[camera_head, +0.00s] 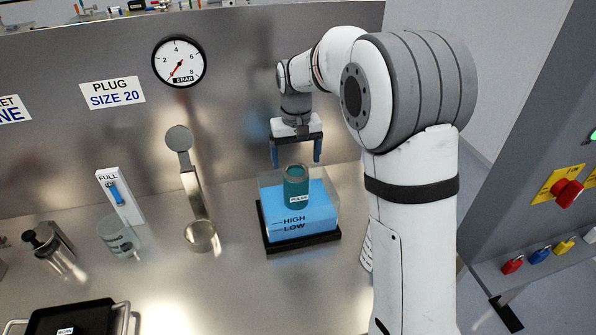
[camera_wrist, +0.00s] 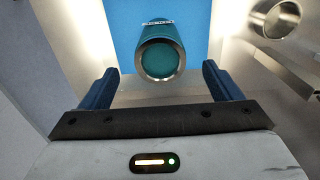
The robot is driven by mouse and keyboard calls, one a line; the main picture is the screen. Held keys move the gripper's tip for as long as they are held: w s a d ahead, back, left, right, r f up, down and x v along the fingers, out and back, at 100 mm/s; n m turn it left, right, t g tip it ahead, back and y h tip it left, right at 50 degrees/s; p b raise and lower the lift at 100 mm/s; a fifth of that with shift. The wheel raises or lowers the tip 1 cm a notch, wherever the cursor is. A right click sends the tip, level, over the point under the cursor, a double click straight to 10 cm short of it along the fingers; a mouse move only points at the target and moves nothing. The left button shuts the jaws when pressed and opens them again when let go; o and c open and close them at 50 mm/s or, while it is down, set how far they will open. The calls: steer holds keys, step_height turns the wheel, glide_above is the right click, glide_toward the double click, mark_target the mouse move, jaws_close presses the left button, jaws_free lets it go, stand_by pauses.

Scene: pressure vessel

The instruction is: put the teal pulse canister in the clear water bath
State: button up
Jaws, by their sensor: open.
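The teal pulse canister (camera_head: 295,186) stands upright in the clear water bath (camera_head: 318,222), its rim above the blue water and its PULSE label facing front. The bath has HIGH and LOW marks on its front wall and sits on a black base. My gripper (camera_head: 296,158) is open and empty, with blue fingers pointing down just above and behind the canister. In the wrist view, the canister (camera_wrist: 160,50) shows ahead of and between the open fingers (camera_wrist: 160,85), apart from both. The canister's bottom is hard to make out through the water.
A metal cup with a lid on an arm (camera_head: 201,236), a clear beaker (camera_head: 119,239) and a gauge marked FULL (camera_head: 120,197) stand left of the bath. A black tray (camera_head: 75,318) lies at front left. The steel wall with the pressure dial (camera_head: 179,62) rises behind.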

step_height(320, 180, up, 6)
steer(key=s+d+r+m+t, duration=0.1)
steer(key=s+d, duration=0.3)
steer(key=s, duration=0.3)
steer(key=s+d+r+t, duration=0.1)
steer(key=s+d+r, duration=0.1)
steer(key=s+d, duration=0.35)
steer(key=s+d+f, duration=0.1)
steer(key=s+f, duration=0.1)
steer(key=s, duration=0.5)
steer(key=s+d+f+m+t, duration=0.1)
steer(key=s+d+f, duration=0.1)
steer(key=s, duration=0.6)
steer(key=shift+s+f, duration=0.3)
steer(key=shift+f, duration=0.35)
steer(key=shift+s+a, duration=0.1)
